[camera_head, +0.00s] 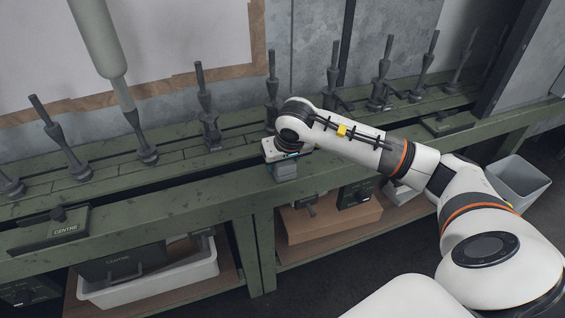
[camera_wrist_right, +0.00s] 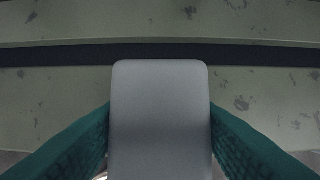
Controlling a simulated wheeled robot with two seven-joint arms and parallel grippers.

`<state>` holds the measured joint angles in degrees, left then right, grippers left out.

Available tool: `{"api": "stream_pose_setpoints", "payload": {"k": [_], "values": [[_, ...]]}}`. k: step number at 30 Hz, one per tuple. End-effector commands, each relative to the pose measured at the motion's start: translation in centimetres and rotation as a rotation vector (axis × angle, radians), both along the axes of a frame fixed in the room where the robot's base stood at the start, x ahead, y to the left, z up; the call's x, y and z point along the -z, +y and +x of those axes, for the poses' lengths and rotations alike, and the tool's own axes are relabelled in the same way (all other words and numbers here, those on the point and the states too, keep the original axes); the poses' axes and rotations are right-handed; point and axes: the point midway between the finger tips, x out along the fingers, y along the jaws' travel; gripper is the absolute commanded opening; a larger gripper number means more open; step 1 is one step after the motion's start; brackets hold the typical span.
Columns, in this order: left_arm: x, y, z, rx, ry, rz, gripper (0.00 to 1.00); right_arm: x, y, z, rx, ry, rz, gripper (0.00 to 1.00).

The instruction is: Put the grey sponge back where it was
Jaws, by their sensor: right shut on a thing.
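The grey sponge (camera_wrist_right: 160,125) is a smooth block with rounded corners, upright between the teal fingers of my right gripper (camera_wrist_right: 160,108) in the right wrist view. The fingers press on its two sides. In the head view my right gripper (camera_head: 285,157) points down at the front of the green bench, with the sponge (camera_head: 285,171) under it. The sponge overlaps the bench's front edge in the picture. I cannot tell whether it touches the bench. My left gripper is not in view.
Several dark spindles (camera_head: 209,118) stand in a row along the green bench (camera_head: 170,196). A pale bottle (camera_head: 97,38) is on one at the left. Below are a white tray (camera_head: 150,285) and a cardboard box (camera_head: 325,220).

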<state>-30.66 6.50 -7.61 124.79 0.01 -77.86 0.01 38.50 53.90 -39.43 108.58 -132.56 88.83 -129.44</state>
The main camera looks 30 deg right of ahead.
Motion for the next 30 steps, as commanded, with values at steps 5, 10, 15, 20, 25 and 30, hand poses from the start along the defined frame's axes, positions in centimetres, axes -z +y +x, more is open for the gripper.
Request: {"api": "stream_pose_setpoints", "payload": {"k": [5,10,15,20,25,30], "values": [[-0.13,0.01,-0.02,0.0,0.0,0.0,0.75,0.21,-0.01,0.05,0.0,-0.003,-0.001,0.28],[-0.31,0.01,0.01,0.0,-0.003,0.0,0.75,0.33,-0.01,0.04,0.0,-0.003,-0.001,0.28],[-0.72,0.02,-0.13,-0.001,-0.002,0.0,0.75,0.47,0.0,0.03,0.0,-0.003,0.0,0.28],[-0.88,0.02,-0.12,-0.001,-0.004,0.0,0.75,0.44,0.01,0.02,0.0,-0.002,0.0,0.71],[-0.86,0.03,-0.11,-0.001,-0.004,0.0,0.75,0.44,0.01,0.01,0.0,-0.002,0.0,0.71],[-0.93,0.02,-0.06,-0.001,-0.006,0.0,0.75,0.25,0.02,0.01,0.0,-0.002,0.0,0.71]]}}
